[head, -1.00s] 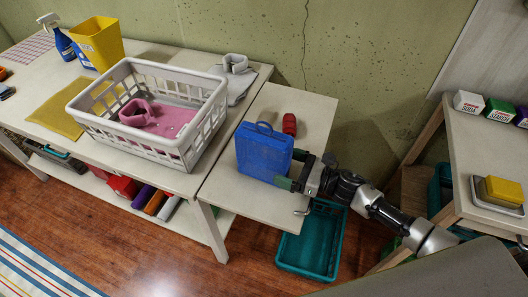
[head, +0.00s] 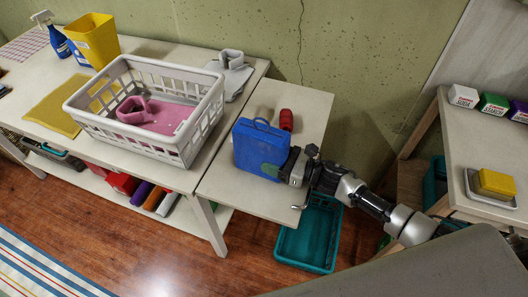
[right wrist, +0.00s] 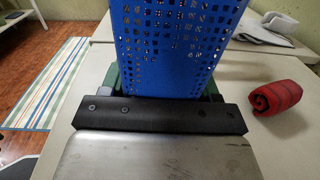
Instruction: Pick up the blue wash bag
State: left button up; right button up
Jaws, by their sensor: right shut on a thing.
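The blue wash bag (head: 260,148) stands upright with its handle on top, on the small side table. I cannot tell whether its base still touches the table. It also fills the top middle of the right wrist view (right wrist: 175,45), where its wall looks perforated. My right gripper (head: 276,168) reaches in from the right, low on the bag. It is shut on it, with a green finger across the front face. In the right wrist view, green finger parts show at both sides of the bag (right wrist: 168,82). My left gripper is not in view.
A red rolled item (head: 286,119) lies behind the bag. A white basket (head: 185,147) with pink cloth stands on the long bench to the left. A teal crate (head: 309,240) sits on the floor below. Another table (head: 475,145) is at right.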

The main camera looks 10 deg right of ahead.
aim_at(288, 154)
jog(key=shift+r, duration=0.45)
jog(key=r, duration=0.3)
jog(key=shift+s+d+r+b, duration=0.25)
jog(key=shift+s+d+b, duration=0.05)
jog(key=shift+s, duration=0.1)
jog(key=s+d+r, duration=0.2)
jog(key=s, duration=0.1)
jog(key=s+d+r+b, duration=0.1)
jog(key=s+d+r, duration=0.3)
jog(key=s, duration=0.1)
jog(key=shift+s+d+r+b, duration=0.15)
jog(key=shift+s+r+b, duration=0.15)
jog(key=shift+b, duration=0.1)
